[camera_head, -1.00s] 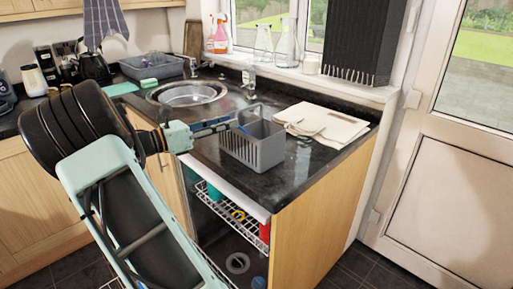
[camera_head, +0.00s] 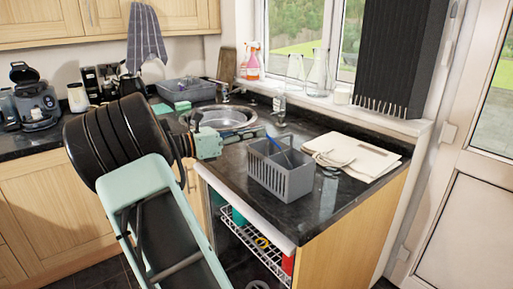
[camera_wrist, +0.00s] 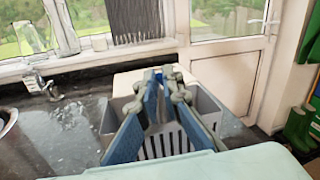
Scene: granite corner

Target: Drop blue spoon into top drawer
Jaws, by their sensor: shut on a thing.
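My gripper (camera_head: 264,133) is at the upper left rim of the grey slotted basket (camera_head: 281,181) on the black counter. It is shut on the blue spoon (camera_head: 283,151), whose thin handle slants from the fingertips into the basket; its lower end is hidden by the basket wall. In the wrist view, the fingertips of my gripper (camera_wrist: 160,75) are close together over the grey basket (camera_wrist: 206,105), and the spoon is hard to tell from the blue fingers. I cannot make out a top drawer; pale wood fronts (camera_head: 45,200) show at left.
A sink (camera_head: 226,117) lies behind my gripper, with a tap (camera_head: 280,108) beside it. A folded cream cloth (camera_head: 352,157) lies right of the basket. Glass bottles (camera_head: 318,75) stand on the sill. Below the counter, an open cabinet shows a wire rack (camera_head: 262,249).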

